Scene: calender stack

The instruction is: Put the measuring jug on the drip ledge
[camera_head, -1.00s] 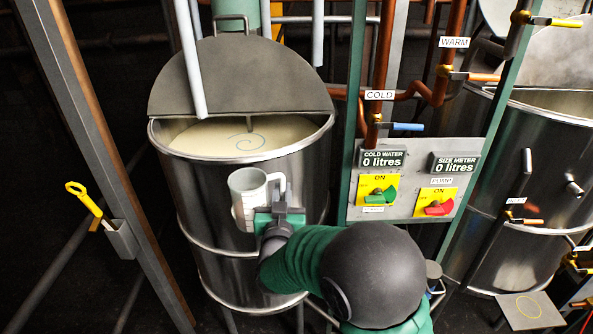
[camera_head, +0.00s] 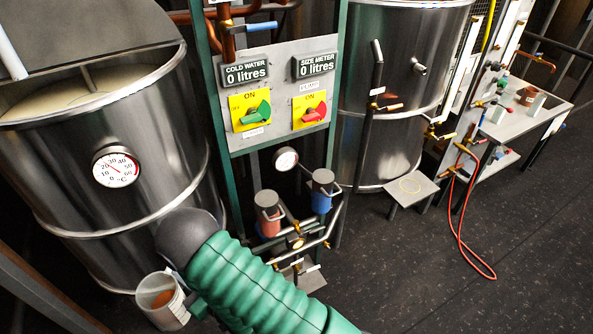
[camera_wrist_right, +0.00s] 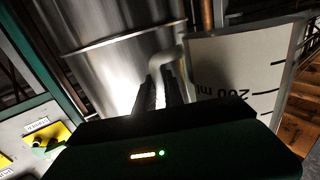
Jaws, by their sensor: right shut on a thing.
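The measuring jug (camera_head: 162,300) is a whitish cup with an orange-brown patch visible inside, low at the left of the head view. My right gripper is shut on its handle; in the head view my own arm mostly hides it. In the right wrist view the dark fingers (camera_wrist_right: 160,88) close on the handle, beside the jug's wall (camera_wrist_right: 238,70) with its scale marks. My left gripper is not in view.
A steel vat (camera_head: 130,165) with a dial stands at left, near the jug. A panel (camera_head: 283,90) with switches and a pump set (camera_head: 297,215) stand between the jug and the grey stand. A red hose (camera_head: 462,230) lies right. Dark floor (camera_head: 430,285) is open at lower right.

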